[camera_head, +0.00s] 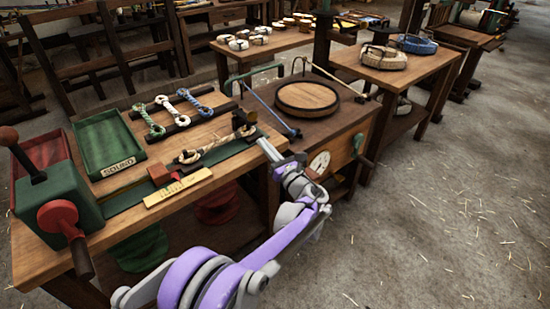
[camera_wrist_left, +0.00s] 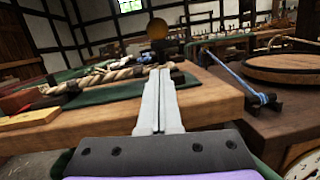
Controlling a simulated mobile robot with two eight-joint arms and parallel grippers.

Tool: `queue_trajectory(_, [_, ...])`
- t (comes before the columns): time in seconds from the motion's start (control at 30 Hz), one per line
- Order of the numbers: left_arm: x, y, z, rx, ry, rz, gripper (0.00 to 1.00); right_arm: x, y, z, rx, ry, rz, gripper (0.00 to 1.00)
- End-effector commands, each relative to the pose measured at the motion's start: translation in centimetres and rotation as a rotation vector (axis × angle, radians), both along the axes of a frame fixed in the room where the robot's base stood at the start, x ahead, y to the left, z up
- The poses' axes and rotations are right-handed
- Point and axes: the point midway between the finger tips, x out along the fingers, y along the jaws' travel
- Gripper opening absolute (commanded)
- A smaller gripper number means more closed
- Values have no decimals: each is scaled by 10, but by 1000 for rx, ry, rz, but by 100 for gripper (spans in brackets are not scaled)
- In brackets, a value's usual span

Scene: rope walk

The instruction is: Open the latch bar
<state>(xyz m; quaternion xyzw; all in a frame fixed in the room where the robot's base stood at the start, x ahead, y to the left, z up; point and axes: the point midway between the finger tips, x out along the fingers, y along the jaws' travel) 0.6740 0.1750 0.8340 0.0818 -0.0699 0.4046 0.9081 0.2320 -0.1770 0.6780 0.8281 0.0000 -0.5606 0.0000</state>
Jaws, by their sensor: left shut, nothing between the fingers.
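My left gripper (camera_head: 266,147) is shut and empty at the right end of the wooden bench. Its two pale fingers lie together in the left wrist view (camera_wrist_left: 160,80), pointing over the bench edge. Beyond the tips is a dark post (camera_head: 243,119) topped by a brass-coloured ball (camera_wrist_left: 157,28). On the right-hand chest, a thin rod (camera_head: 334,78) runs behind the round wooden lid (camera_head: 306,96). I cannot tell for certain which part is the latch bar. My right gripper is not in view.
A thick tan rope (camera_head: 215,146) lies on the bench near a green tray (camera_head: 105,140) marked SOUND. A blue cord (camera_head: 268,108) crosses the chest beside the lid. A dial (camera_head: 319,163) sits on the chest's front. The floor at the right is open.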

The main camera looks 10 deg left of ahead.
Motion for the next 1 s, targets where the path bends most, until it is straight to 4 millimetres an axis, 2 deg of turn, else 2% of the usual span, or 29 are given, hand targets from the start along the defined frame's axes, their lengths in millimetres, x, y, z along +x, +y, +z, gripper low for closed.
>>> queue_trajectory(0.07, [10,12,4,0,0,2,0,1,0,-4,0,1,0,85])
queue_trajectory(0.2, [18,18,23,-1,-1,1,0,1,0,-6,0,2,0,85])
queue_trajectory(0.33, [22,21,32,-1,-1,1,0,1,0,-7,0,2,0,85])
queue_trajectory(0.8, [24,22,36,-2,1,0,0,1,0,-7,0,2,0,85])
queue_trajectory(1.0, [23,22,43,-30,22,0,0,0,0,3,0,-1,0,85])
